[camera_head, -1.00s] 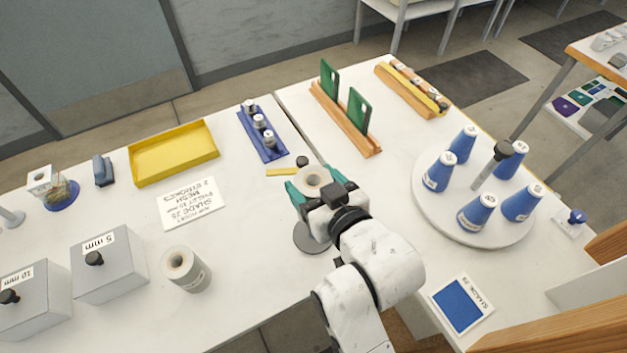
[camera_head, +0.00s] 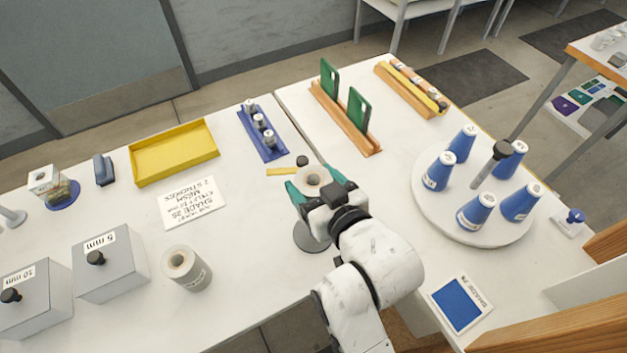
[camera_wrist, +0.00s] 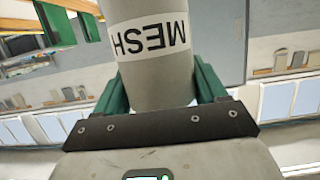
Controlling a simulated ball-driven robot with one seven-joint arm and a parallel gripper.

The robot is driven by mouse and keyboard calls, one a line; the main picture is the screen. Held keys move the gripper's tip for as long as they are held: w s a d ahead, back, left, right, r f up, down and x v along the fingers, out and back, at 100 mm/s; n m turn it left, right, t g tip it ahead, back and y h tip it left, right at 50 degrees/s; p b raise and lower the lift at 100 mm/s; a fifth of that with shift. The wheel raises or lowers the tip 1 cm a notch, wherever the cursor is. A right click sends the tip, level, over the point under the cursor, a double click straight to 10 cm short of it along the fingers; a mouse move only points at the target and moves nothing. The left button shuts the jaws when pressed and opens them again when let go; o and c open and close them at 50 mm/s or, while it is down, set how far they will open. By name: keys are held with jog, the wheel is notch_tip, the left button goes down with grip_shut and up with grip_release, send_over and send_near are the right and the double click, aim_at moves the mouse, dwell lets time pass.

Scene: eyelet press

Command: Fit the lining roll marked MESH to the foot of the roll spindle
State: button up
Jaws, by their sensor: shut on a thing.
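My gripper (camera_head: 317,188) has its green fingers shut on a pale lining roll (camera_head: 311,177). In the wrist view the held roll (camera_wrist: 155,70) shows a white label reading MESH, upside down in the picture. The roll looks upright, with its open bore facing up in the head view. A dark round disc (camera_head: 310,238) lies on the table just below and in front of the gripper. A small black knob (camera_head: 302,161) shows just behind the roll. The spindle's rod is not clearly visible; I cannot tell whether the roll is around it.
A second roll (camera_head: 186,268) stands at left front, beside the 5 mm box (camera_head: 108,268). A card (camera_head: 193,203) and yellow tray (camera_head: 174,152) lie behind. Blue cones stand on a round turntable (camera_head: 440,212) at right. Wooden racks (camera_head: 345,120) stand at the back.

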jog(key=shift+f, duration=0.35)
dwell(0.7)
jog(key=shift+p, duration=0.45)
dwell(1.6)
jog(key=shift+f+b, duration=3.1)
jog(key=shift+f, duration=1.3)
dwell(0.6)
